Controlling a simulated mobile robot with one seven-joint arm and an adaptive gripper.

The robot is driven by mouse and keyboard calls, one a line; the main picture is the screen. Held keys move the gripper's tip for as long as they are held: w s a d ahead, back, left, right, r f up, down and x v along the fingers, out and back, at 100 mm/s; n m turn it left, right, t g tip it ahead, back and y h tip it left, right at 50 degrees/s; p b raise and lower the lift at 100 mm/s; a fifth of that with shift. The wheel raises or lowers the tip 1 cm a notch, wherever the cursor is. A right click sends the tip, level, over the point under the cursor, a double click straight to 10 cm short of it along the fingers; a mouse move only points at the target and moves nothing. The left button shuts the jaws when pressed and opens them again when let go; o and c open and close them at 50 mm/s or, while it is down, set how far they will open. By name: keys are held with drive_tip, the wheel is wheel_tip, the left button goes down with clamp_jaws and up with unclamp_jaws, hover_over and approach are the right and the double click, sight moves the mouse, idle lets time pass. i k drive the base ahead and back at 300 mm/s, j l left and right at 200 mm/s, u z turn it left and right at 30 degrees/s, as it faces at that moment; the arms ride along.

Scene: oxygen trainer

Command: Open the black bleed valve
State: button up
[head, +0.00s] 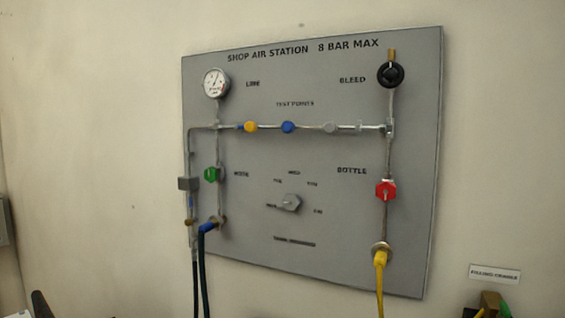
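The black bleed valve (391,74) is a round black knob at the upper right of the grey panel (330,235), beside the word BLEED. A short brass fitting (392,54) stands just above it, and a pipe runs down from it. A small pale mark shows on the knob's face, but I cannot tell from it whether the valve is open or closed. Nothing touches the knob. My gripper is not in view.
The panel also bears a gauge (215,84), a green knob (212,174), a red knob (386,190), a grey selector (290,203) and coloured test points (288,127). Dark hoses and a yellow hose (380,275) hang below. The space before the panel looks clear.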

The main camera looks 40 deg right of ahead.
sight(390, 74)
drive_tip(key=z, duration=1.4)
